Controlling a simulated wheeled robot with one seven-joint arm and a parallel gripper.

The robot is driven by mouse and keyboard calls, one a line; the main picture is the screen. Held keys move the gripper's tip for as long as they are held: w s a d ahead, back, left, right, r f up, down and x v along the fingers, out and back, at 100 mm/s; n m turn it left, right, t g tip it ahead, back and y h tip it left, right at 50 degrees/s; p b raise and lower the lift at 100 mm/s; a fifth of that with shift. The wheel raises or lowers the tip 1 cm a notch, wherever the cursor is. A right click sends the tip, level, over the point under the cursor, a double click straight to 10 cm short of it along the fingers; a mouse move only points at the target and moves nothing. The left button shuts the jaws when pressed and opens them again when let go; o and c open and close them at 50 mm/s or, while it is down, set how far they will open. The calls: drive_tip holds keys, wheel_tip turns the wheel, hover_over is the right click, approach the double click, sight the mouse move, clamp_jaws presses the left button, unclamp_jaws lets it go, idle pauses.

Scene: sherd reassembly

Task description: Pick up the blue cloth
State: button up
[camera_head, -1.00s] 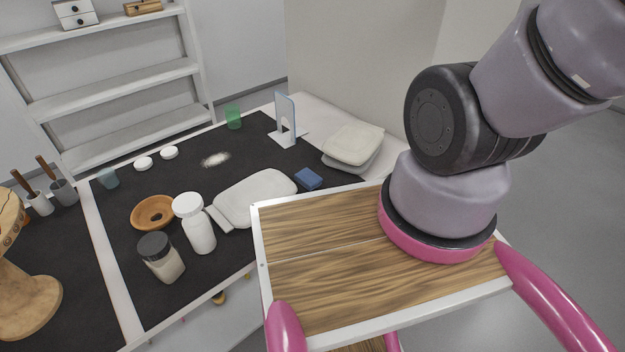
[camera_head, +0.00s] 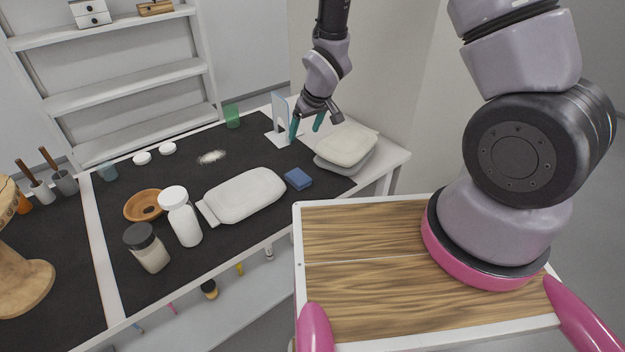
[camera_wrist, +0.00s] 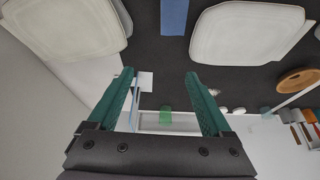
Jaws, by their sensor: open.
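The blue cloth (camera_head: 298,179) is a small folded block. It lies on the dark mat (camera_head: 180,240) between a flat white padded piece and the stacked pale cushions. It also shows in the wrist view at the top edge, partly cut off (camera_wrist: 174,16). My gripper (camera_head: 306,126) hangs over the back right of the table, above and behind the cloth in the head view. Its two green fingers are spread and empty, as the wrist view (camera_wrist: 160,76) also shows. The gripper is apart from the cloth.
A white padded piece (camera_head: 245,195) lies left of the cloth, and stacked cushions (camera_head: 346,146) lie right of it. A thin upright stand (camera_head: 280,117) is close beside the fingers. A white bottle (camera_head: 181,219), dark-lidded jar (camera_head: 148,249) and orange bowl (camera_head: 145,205) stand further left.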

drive_tip(key=n, duration=0.1)
approach(295, 173)
drive_tip(key=f, duration=0.1)
drive_tip(key=w+f, duration=0.1)
drive_tip(key=shift+w+f+g, duration=0.1)
drive_tip(key=shift+f+g, duration=0.2)
drive_tip(key=shift+a+x, duration=0.15)
drive_tip(key=shift+x, duration=1.35)
drive_tip(key=shift+a+x, duration=0.1)
drive_tip(key=shift+x, duration=1.4)
drive_tip(key=shift+r, duration=0.15)
drive_tip(key=c, duration=1.1)
